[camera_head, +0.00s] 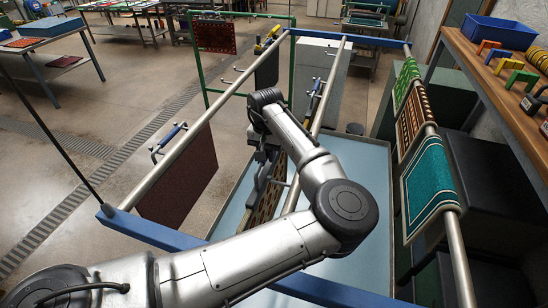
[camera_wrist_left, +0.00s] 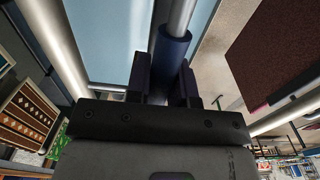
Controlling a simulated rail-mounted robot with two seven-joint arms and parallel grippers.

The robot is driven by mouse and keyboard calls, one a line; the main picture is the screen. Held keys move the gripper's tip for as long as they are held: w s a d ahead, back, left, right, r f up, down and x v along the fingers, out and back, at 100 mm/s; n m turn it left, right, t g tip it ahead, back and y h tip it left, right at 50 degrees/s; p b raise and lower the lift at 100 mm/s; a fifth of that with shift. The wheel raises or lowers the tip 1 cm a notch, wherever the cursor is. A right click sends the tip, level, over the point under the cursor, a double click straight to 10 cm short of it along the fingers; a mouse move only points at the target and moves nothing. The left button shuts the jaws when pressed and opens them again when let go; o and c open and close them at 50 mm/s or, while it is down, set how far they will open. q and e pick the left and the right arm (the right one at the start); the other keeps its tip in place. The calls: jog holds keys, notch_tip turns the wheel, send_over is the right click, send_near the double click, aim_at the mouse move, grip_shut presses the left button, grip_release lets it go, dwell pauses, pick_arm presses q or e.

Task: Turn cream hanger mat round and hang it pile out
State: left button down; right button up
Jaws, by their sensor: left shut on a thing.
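My left gripper (camera_head: 258,178) hangs down from the wrist beside the middle rail (camera_head: 325,100), partly hidden by my forearm. In the left wrist view its fingers (camera_wrist_left: 162,82) are shut on a blue grip (camera_wrist_left: 174,48) on a metal bar. A patterned brown mat with pale spots (camera_head: 268,202) shows in a narrow strip just below the gripper, mostly hidden by my arm. I cannot tell its hanger's colour or which face is out, nor whether it is the cream hanger mat. My right gripper is not in view.
A dark red mat (camera_head: 186,182) hangs on the left rail (camera_head: 170,172). Green, brown and teal mats (camera_head: 428,180) lie over the right rail (camera_head: 455,250). A shelf (camera_head: 490,80) with a blue bin (camera_head: 500,30) stands at the right. A pale blue tray floor (camera_head: 365,165) lies below.

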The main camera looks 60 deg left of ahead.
pick_arm(q)
jog(key=shift+s+a+r+b, duration=0.1)
jog(key=shift+s+a+b, duration=0.55)
jog(key=shift+a, duration=0.4)
jog(key=shift+s, duration=0.15)
